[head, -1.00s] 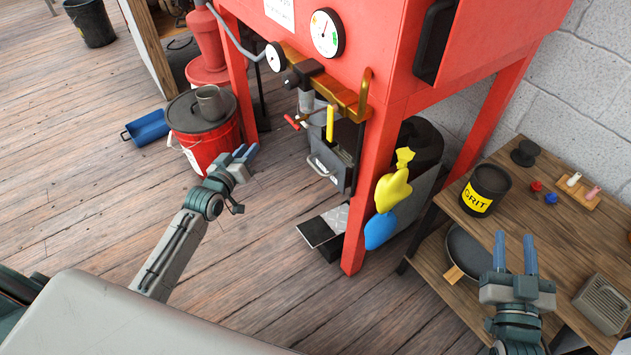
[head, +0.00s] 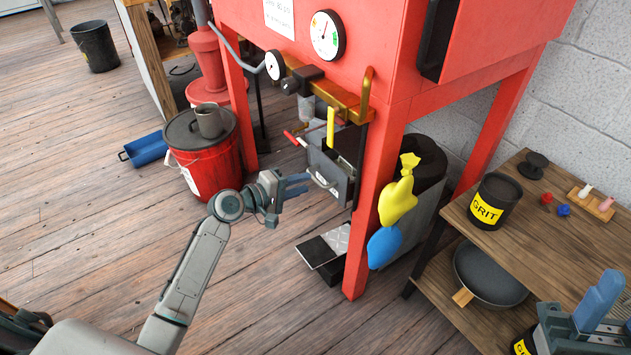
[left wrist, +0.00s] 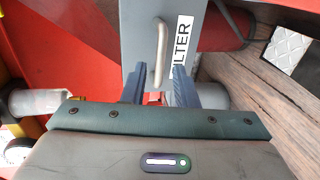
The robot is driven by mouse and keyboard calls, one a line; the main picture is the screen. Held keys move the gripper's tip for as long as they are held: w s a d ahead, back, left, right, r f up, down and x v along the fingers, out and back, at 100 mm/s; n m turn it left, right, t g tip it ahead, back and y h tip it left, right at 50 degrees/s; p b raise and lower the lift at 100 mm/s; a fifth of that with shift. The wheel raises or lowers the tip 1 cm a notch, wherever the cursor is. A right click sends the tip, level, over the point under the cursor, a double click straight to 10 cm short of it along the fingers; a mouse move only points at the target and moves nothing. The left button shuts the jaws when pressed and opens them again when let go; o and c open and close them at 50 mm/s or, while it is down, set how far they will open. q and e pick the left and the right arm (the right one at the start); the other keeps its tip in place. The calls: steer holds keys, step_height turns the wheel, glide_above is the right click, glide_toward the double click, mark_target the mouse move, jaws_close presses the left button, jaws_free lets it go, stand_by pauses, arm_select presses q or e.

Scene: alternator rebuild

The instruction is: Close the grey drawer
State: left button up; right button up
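The grey drawer (head: 328,180) is under the red cabinet and stands pulled out, with its dark inside showing from above. In the left wrist view its front (left wrist: 190,55) carries a metal handle (left wrist: 160,50) and a label partly reading "LTER". My left gripper (head: 303,184) is at the drawer front in the head view. In the left wrist view its two blue fingers are apart, one to each side of the handle's lower end; I cannot tell whether they touch it. My right gripper (head: 602,300) is at the lower right, partly cut off; its finger gap is unclear.
A red bucket (head: 205,165) stands left of the drawer. A wooden shelf (head: 550,235) with a grit tin (head: 495,200) is at right.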

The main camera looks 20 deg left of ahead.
mark_target(315, 178)
arm_select(q)
steer(key=x, duration=0.5)
steer(key=shift+w+b, duration=0.1)
steer(key=shift+b, duration=0.25)
jaws_close()
